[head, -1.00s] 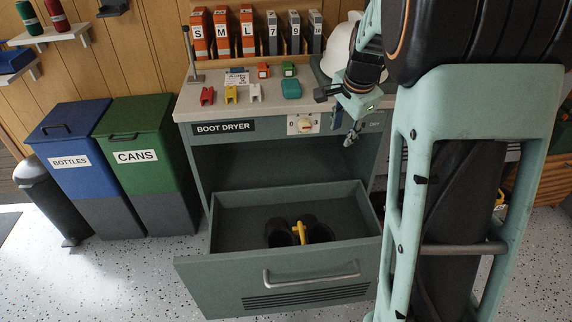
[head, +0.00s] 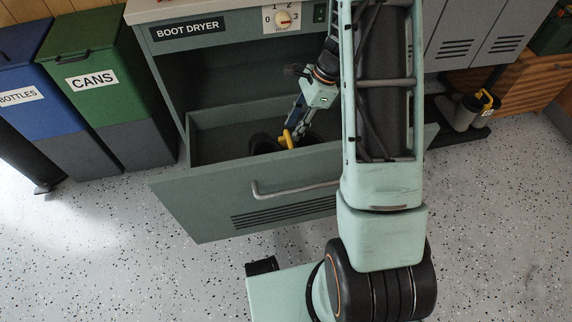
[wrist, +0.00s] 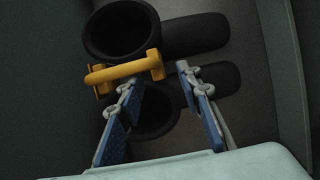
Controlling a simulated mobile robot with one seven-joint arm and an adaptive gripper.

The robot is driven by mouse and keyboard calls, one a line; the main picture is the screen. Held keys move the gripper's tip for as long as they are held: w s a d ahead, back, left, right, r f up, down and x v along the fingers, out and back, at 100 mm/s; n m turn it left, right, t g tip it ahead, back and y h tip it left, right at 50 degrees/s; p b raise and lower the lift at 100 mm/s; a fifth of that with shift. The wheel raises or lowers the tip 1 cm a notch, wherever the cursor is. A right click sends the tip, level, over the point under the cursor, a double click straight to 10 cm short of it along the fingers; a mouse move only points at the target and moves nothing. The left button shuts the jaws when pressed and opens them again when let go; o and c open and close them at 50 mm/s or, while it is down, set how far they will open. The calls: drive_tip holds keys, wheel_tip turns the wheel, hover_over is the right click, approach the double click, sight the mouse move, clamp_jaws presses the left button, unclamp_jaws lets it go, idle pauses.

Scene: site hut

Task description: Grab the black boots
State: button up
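The black boots (head: 263,143) stand in the open drawer (head: 215,150) of the boot dryer, joined at their tops by a yellow clip (head: 287,139). In the wrist view one boot (wrist: 122,32) is at the top, its foot pointing right. The other boot (wrist: 155,112) is below it, partly hidden by my fingers. My gripper (head: 298,128) is down inside the drawer at the boots. Contact cannot be told.
The drawer front (head: 240,205) and the dryer body (head: 240,90) enclose the space around my gripper. Bottles (head: 40,110) and cans (head: 105,90) bins stand at left. The speckled floor in front is clear.

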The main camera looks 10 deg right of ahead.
sight(283, 144)
drive_tip(key=b+x, duration=0.2)
drive_tip(key=x, duration=0.3)
drive_tip(key=shift+s+f, duration=0.1)
drive_tip(key=shift+s, duration=0.1)
drive_tip(key=shift+c, duration=0.6)
clamp_jaws()
